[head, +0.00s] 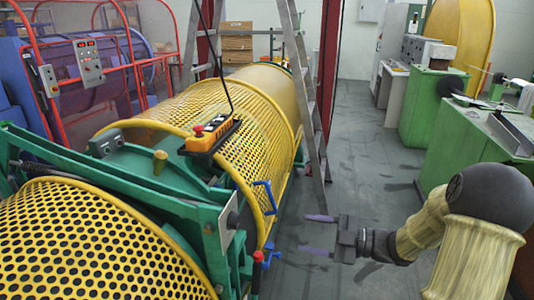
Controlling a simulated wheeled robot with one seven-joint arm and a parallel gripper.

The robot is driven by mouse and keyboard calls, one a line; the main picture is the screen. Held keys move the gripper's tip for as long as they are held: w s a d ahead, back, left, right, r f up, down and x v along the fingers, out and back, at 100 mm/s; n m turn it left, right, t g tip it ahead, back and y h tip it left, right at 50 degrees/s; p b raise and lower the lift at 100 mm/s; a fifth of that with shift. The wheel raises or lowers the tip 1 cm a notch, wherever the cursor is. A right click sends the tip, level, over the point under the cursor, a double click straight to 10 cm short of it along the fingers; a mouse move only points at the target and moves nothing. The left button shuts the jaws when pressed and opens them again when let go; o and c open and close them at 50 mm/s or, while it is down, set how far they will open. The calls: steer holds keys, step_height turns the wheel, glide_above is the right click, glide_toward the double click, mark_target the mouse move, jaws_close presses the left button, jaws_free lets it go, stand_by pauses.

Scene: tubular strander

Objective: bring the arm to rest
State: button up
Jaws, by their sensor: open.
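My gripper (318,234) shows in the lower middle of the head view. Its two purple fingers are spread apart and point left, with nothing between them. Behind it my arm comes in from the lower right, bent, with pale ribbed sleeves and a dark joint. The fingertips are near the blue handle on the yellow perforated guard (225,105) of the strander; I cannot tell the exact gap. Grey floor shows around and between the fingers.
A stepladder (307,95) stands behind the gripper, beside the guard. A yellow pendant control (212,133) hangs on a cable over the machine. Green cabinets (433,105) line the right. A blue handle (265,195) and red-knobbed valve (258,257) stick out leftward of the gripper. The grey aisle (360,145) is clear.

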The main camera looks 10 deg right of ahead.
steer(key=w+m+t+h+p, duration=0.2)
steer(key=w+m+t+h, duration=0.2)
steer(key=w+m+h, duration=0.25)
steer(key=s+a+f+m+g+h+p, duration=0.1)
steer(key=s+m+g+h+p, duration=0.3)
steer(key=s+m+g+h, duration=0.4)
steer(key=s+f+m+h, duration=0.1)
steer(key=s+m+h, duration=0.1)
steer(key=s+m, duration=0.5)
steer(key=shift+s, duration=2.55)
